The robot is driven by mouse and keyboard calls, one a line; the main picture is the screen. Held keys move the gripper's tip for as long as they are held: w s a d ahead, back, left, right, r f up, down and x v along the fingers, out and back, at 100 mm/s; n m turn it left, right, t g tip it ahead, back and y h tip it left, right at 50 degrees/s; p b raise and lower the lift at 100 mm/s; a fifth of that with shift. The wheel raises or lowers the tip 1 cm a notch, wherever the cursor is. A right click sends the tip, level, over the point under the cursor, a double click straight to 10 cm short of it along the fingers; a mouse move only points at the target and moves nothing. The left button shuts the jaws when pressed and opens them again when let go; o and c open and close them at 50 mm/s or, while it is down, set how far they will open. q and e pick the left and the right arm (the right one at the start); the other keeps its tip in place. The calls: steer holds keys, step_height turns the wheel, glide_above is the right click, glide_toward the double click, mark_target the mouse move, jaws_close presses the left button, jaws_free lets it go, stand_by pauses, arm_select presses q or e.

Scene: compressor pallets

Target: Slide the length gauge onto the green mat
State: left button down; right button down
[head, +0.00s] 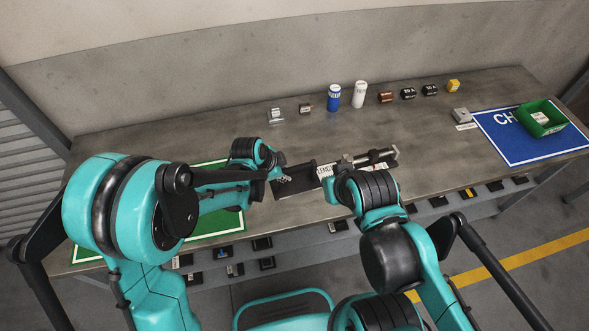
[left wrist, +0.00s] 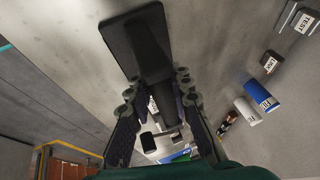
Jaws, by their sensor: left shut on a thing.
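The length gauge is a dark measuring tool with a flat black plate (head: 297,181) at its left end and a grey and black bar part to the right (head: 378,157). In the left wrist view the black plate (left wrist: 137,40) and a dark bar lie between my fingers. My left gripper (head: 281,173) is shut on the gauge near the plate. The green mat (head: 229,222), with a white border, lies to the left, mostly hidden under my left arm. My right arm's wrist covers part of the table beside the gauge, and its gripper is hidden.
A white label (head: 328,170) lies beside the gauge. A blue can (head: 333,97), a white can (head: 360,94) and several small parts stand along the back. A blue mat (head: 515,141) with a green bin (head: 541,118) is at the right.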

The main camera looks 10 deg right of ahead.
arm_select(q)
steer(key=a+b, duration=0.1)
steer(key=a, duration=1.2)
steer(key=a+b, duration=0.1)
steer(key=a, duration=1.2)
steer(key=shift+s+f, duration=0.15)
stand_by(0.3)
steer(key=c, duration=1.5)
jaws_free()
steer(key=shift+a, duration=0.1)
steer(key=shift+o, duration=1.1)
